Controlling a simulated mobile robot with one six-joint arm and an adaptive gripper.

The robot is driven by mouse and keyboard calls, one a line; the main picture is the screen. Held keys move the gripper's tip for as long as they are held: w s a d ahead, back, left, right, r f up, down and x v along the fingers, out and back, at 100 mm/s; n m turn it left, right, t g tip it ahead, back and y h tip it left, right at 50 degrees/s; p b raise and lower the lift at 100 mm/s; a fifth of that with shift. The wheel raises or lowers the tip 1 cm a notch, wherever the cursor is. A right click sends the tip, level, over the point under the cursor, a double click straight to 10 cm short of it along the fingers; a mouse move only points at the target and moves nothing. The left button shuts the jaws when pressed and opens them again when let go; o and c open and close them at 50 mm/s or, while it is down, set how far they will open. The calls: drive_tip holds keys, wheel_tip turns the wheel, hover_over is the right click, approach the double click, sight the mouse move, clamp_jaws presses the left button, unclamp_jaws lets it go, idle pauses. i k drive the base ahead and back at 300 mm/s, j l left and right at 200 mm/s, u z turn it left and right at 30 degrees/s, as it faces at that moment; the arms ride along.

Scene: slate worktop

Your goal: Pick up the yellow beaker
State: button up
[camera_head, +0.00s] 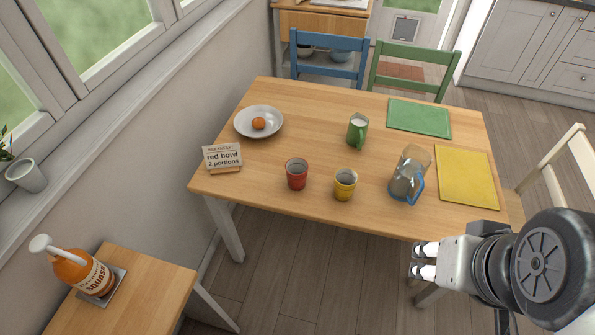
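The yellow beaker (344,186) stands upright near the front edge of the wooden table, with a pale band around it. A red beaker (297,175) stands to its left, and a glass jug (408,176) with a blue handle stands to its right. My gripper (424,261) is at the lower right, in front of the table's front edge and apart from the yellow beaker. Its two fingers point left with a gap between them, and nothing shows between them.
On the wooden table (300,120) are a white bowl (272,113) holding an orange item, a sign (223,156), a green mug (357,130), a green mat (419,118) and a yellow mat (466,177). A side table (150,285) bears a squash bottle (85,274). Chairs stand around.

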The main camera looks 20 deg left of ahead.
sight(346, 180)
drive_tip(key=i+u, duration=0.1)
drive_tip(key=u, duration=0.3)
drive_tip(key=i+l+u, duration=0.1)
drive_tip(key=u, duration=0.25)
drive_tip(key=i+l+u, duration=0.1)
drive_tip(key=u, duration=0.3)
